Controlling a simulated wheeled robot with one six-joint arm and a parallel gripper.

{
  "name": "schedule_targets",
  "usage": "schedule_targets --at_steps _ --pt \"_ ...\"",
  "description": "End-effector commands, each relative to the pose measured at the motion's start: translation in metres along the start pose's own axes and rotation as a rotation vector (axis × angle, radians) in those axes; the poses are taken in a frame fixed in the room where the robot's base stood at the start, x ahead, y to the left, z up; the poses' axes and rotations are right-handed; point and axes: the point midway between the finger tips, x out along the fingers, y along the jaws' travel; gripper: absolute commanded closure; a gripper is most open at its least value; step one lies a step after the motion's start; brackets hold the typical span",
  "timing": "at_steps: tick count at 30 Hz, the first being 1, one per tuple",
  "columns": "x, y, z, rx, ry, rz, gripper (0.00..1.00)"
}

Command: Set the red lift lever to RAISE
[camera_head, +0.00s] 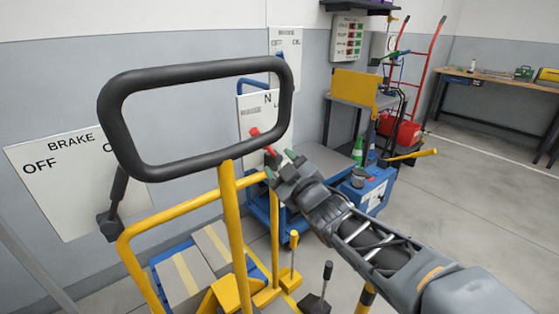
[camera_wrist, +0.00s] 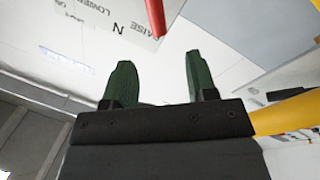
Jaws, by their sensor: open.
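The red lift lever (camera_head: 267,138) shows in the head view just above my gripper, in front of a white plate (camera_head: 247,122) partly hidden by the black handle loop. In the wrist view the red lever (camera_wrist: 155,18) comes in from the top edge. The plate (camera_wrist: 95,28) there carries the words LOWER, N and RAISE. The lever's end shows near the word RAISE, but I cannot tell its setting. My gripper (camera_head: 280,163) has green fingertips and is open and empty. In the wrist view the gripper (camera_wrist: 158,80) has the lever beyond its fingertips, not between them.
A black handle loop (camera_head: 115,135) on a yellow frame (camera_head: 232,210) stands close in front. A BRAKE plate (camera_head: 50,195) with a dark lever (camera_head: 117,190) is at left. A blue machine (camera_head: 372,190) stands behind my arm. Open floor (camera_head: 470,200) lies at right.

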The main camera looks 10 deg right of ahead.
Motion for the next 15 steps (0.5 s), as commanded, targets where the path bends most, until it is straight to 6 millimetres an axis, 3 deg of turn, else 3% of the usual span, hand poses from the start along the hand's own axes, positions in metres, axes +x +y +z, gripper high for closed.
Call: schedule_targets --at_steps 15 --pt "-0.0055 0.0067 0.0039 0.000 -0.009 0.010 0.48"
